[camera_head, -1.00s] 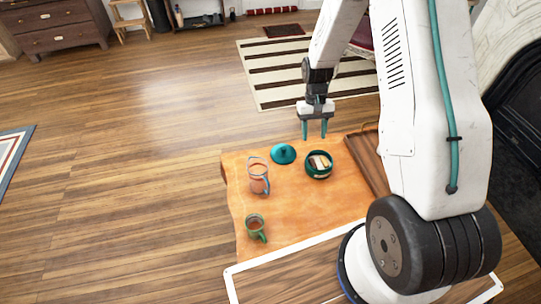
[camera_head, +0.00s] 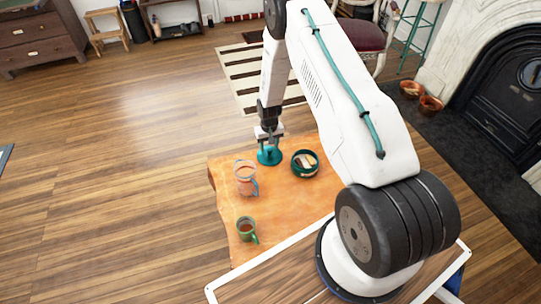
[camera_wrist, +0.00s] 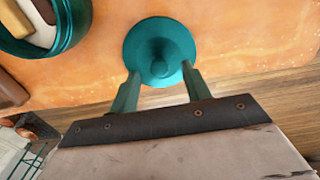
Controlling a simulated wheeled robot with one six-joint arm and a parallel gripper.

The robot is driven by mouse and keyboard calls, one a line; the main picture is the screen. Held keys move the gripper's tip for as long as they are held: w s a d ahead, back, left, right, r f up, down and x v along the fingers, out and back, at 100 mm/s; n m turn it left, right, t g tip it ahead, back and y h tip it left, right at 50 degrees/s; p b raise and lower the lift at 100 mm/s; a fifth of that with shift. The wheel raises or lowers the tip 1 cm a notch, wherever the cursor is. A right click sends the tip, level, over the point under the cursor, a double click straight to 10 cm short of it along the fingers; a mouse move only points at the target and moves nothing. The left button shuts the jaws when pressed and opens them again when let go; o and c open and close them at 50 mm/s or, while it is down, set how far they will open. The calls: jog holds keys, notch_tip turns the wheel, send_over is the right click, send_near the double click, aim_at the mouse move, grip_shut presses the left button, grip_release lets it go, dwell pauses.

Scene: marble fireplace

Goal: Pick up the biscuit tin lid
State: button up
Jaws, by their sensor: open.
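The biscuit tin lid (camera_head: 269,157) is a round teal disc with a knob, lying on the orange tabletop. It also shows in the wrist view (camera_wrist: 145,42), knob towards the camera. My gripper (camera_head: 268,147) is open directly above the lid. In the wrist view its teal fingers (camera_wrist: 160,82) reach to the lid's near edge, on either side of the knob's line; I cannot tell whether they touch it. The open biscuit tin (camera_head: 305,164), dark teal with biscuits inside, stands just right of the lid, and in the wrist view at the upper left (camera_wrist: 66,38).
A pinkish glass jug (camera_head: 245,180) stands close to the lid, at its lower left. A green mug (camera_head: 246,229) stands nearer the front of the orange table (camera_head: 285,215). The tabletop between them is clear.

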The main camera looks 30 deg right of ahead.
aim_at(270, 150)
notch_tip(270, 150, down, 4)
jog(key=shift+d+r, duration=0.1)
jog(key=shift+r, duration=0.05)
grip_shut()
